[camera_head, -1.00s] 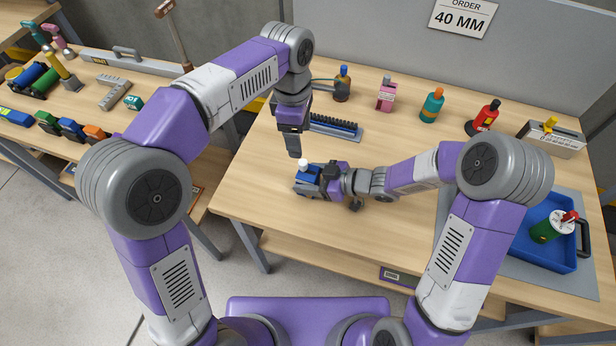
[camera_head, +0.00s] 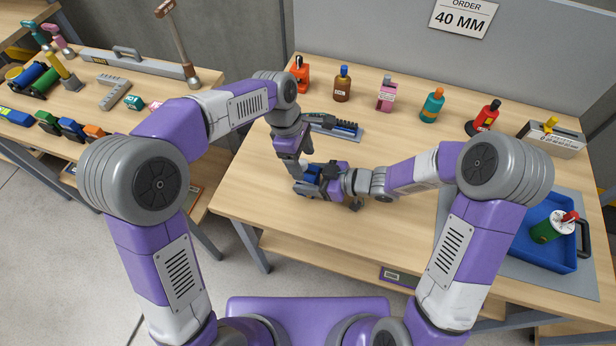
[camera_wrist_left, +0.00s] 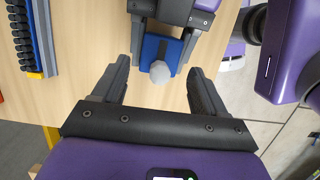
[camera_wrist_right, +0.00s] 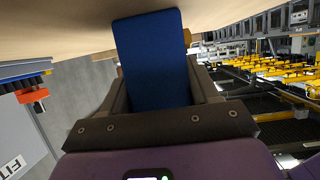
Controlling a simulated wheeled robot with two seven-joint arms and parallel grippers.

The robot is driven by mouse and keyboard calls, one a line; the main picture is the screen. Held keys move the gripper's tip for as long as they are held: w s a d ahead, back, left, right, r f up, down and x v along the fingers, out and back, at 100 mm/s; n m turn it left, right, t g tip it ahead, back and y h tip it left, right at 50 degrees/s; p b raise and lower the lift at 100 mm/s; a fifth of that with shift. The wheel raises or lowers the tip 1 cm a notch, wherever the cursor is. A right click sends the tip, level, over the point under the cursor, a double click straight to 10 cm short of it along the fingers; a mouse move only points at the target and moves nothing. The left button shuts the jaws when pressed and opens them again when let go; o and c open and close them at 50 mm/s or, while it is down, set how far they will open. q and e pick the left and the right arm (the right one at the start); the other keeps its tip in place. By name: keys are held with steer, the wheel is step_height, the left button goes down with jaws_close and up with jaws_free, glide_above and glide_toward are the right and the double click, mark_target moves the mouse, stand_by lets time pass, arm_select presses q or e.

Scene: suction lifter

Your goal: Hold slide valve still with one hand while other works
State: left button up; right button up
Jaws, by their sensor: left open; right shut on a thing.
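In the left wrist view a pale round knob (camera_wrist_left: 160,73) sticks out from the blue block (camera_wrist_left: 154,48). My left gripper (camera_head: 298,170) is open and points down at the valve's left end. Its fingers stand on either side of the knob, apart from it. The knob is hidden behind the left gripper in the head view.
A rack of dark pieces (camera_head: 335,124) lies just behind the valve. Several bottles, such as the teal one (camera_head: 432,105), line the back. A blue tray (camera_head: 530,262) with a green can (camera_head: 553,228) is at the right. The front bench is clear.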

mark_target(317, 174)
arm_select(q)
steer(key=shift+s+d+f, duration=0.1)
steer(key=shift+d+f, duration=0.05)
steer(key=shift+f, duration=0.5)
steer(key=c, duration=1.2)
steer(key=shift+s+d, duration=0.25)
steer(key=shift+d, duration=0.4)
steer(key=shift+s+d, duration=0.2)
steer(key=shift+d, duration=0.45)
steer(key=o, duration=1.5)
steer(key=shift+a, duration=0.1)
steer(key=v, duration=0.2)
steer(key=d+v, duration=0.1)
steer(key=v, duration=0.3)
steer(key=shift+s+d+r, duration=0.15)
steer(key=shift+r, duration=0.45)
